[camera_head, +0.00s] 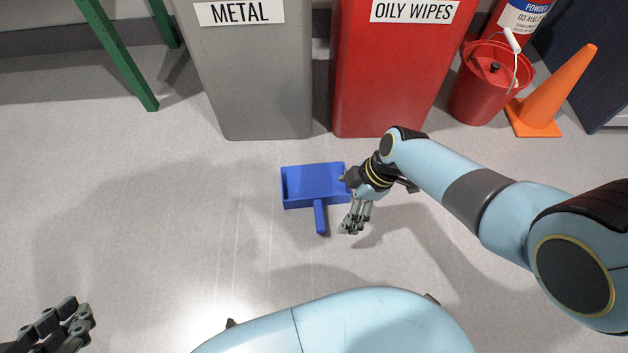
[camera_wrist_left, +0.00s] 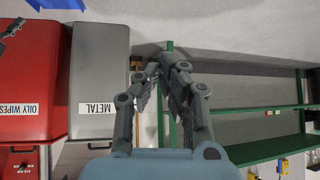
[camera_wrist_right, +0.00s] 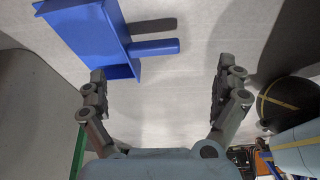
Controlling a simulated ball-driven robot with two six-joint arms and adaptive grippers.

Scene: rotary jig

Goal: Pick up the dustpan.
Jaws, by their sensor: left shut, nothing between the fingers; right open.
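The blue dustpan (camera_head: 313,181) lies on the floor in front of the bins in the head view, its handle (camera_head: 320,217) pointing toward me. My right gripper (camera_head: 354,220) is just right of the handle, apart from it. In the right wrist view the dustpan (camera_wrist_right: 88,32) is at the upper left, its handle (camera_wrist_right: 155,47) reaching toward the space beyond my open, empty right gripper (camera_wrist_right: 158,88). My left gripper (camera_head: 68,318) is far off at the lower left of the head view. In the left wrist view my left gripper (camera_wrist_left: 165,66) is shut and empty.
A grey METAL bin (camera_head: 250,80) and a red OILY WIPES bin (camera_head: 385,75) stand just behind the dustpan. A red bucket (camera_head: 482,95) and an orange cone (camera_head: 552,95) stand at the back right. The floor to the left is clear.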

